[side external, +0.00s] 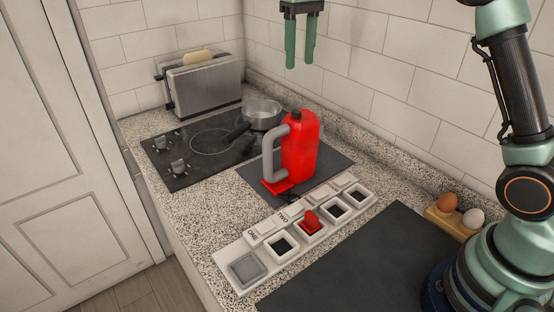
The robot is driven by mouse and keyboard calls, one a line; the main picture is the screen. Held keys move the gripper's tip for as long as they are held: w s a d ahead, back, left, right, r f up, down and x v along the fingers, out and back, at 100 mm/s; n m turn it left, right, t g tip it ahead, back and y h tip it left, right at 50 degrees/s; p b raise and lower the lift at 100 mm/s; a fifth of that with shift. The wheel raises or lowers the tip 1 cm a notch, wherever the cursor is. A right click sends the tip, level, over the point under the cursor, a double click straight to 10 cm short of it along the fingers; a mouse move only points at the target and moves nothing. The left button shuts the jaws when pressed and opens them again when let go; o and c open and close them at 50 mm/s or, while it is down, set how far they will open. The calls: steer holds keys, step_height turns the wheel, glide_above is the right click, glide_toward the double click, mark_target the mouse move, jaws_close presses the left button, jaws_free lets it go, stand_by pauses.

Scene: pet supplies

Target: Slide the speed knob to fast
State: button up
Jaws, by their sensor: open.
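No part marked as a speed knob or "fast" can be made out. A white panel (235,285) lies on the counter with a row of square recesses and raised label tabs; "ONE" and "TWO" are readable. A small red piece (311,221) stands in the middle recess. The leftmost recess holds a grey square (247,268); the others look dark. The black cooktop (200,173) has small knobs (179,168) at its left edge. My gripper (299,64) is open and empty, pointing down high above the counter, well apart from the panel and cooktop.
A red jug with a grey handle (301,150) stands on a dark mat behind the panel. A pot (262,114) sits on the cooktop, a toaster (205,85) behind it. Eggs in a wooden holder (445,218) are at right. A dark mat (370,260) lies bare in front.

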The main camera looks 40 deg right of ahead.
mark_target(296, 111)
step_height(296, 111, down, 12)
steer(key=shift+w+f, duration=0.15)
stand_by(0.5)
jaws_close()
stand_by(1.3)
